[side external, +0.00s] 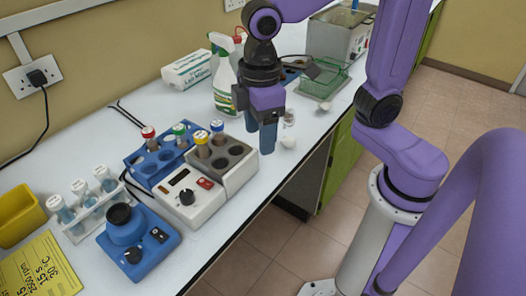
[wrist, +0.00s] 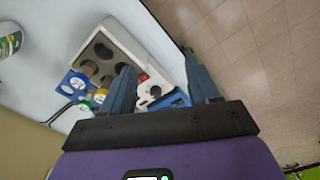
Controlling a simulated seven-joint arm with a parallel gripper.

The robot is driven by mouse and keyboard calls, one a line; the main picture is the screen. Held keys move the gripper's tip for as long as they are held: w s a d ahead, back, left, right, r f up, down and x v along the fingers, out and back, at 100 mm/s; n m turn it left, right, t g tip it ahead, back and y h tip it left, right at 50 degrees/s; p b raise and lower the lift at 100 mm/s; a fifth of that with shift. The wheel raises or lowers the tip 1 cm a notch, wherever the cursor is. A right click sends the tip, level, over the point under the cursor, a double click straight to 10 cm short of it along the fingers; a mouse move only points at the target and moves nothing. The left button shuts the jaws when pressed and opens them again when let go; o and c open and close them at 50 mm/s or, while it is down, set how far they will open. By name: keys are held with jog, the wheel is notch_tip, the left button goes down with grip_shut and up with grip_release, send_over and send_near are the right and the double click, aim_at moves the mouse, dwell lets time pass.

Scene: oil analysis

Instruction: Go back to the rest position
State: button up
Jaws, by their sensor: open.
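My gripper (side external: 262,135) hangs above the front edge of the bench, to the right of the grey heating block. Its fingers point down. In the wrist view my gripper (wrist: 164,90) shows two blue-grey fingers set apart, with nothing held between them. The bench and the floor show beyond the fingers.
A heater with a grey block (side external: 229,160) holds a yellow-capped vial (side external: 202,144). A blue rack (side external: 152,163), a blue mixer (side external: 126,232) and a white tube rack (side external: 80,222) stand to the left. A spray bottle (side external: 225,88) and a green wire basket (side external: 325,80) stand behind. Floor lies beyond the bench edge.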

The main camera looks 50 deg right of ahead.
jog(key=s+d+f, duration=0.3)
jog(key=s+d, duration=0.7)
jog(key=s, duration=0.1)
jog(key=shift+f+n, duration=0.3)
jog(key=shift+f, duration=0.05)
